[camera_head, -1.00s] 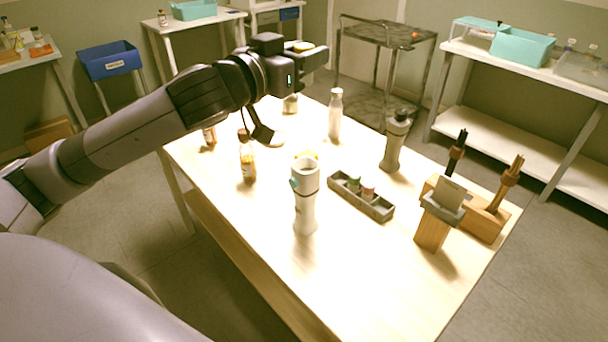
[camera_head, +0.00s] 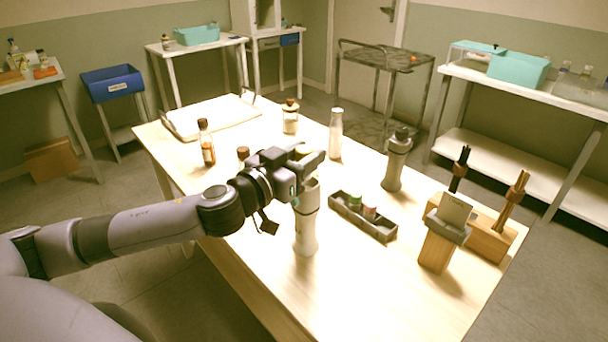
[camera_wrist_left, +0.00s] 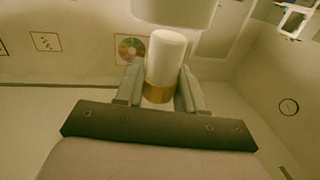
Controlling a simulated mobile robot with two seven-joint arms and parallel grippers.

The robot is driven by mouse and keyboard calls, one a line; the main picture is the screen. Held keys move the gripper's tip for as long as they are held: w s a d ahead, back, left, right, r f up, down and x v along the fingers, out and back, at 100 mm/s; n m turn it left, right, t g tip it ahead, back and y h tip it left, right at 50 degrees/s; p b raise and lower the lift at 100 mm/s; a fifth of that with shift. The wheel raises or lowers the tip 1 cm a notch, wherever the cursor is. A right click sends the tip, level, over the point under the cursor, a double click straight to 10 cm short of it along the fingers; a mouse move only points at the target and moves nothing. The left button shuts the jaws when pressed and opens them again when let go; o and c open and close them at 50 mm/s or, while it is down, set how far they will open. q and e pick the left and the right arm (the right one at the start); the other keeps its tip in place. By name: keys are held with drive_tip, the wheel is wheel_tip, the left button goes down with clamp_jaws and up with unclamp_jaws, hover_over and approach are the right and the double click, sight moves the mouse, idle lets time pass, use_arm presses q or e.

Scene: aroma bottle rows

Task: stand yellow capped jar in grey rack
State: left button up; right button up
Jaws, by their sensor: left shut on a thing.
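My left gripper (camera_head: 314,163) is above the table, over the top of a pale upright cylinder (camera_head: 306,228). In the left wrist view my left gripper (camera_wrist_left: 160,84) is shut on a pale jar (camera_wrist_left: 167,58) with a yellow-gold cap band at the finger end. My right gripper is not in view.
Brown-capped bottles (camera_head: 207,146), a jar with a dark lid (camera_head: 290,118), a white bottle (camera_head: 335,135) and a grey cylinder (camera_head: 394,165) stand around. A wooden holder (camera_head: 487,236) and block (camera_head: 436,251) are at right. The front table is clear.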

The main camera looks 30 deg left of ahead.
use_arm(q)
drive_tip(key=shift+f+b, duration=0.3)
drive_tip(key=shift+f, duration=1.6)
drive_tip(key=shift+f, duration=0.2)
drive_tip(key=o, duration=1)
drive_tip(key=shift+o, duration=0.2)
drive_tip(key=shift+r, duration=0.1)
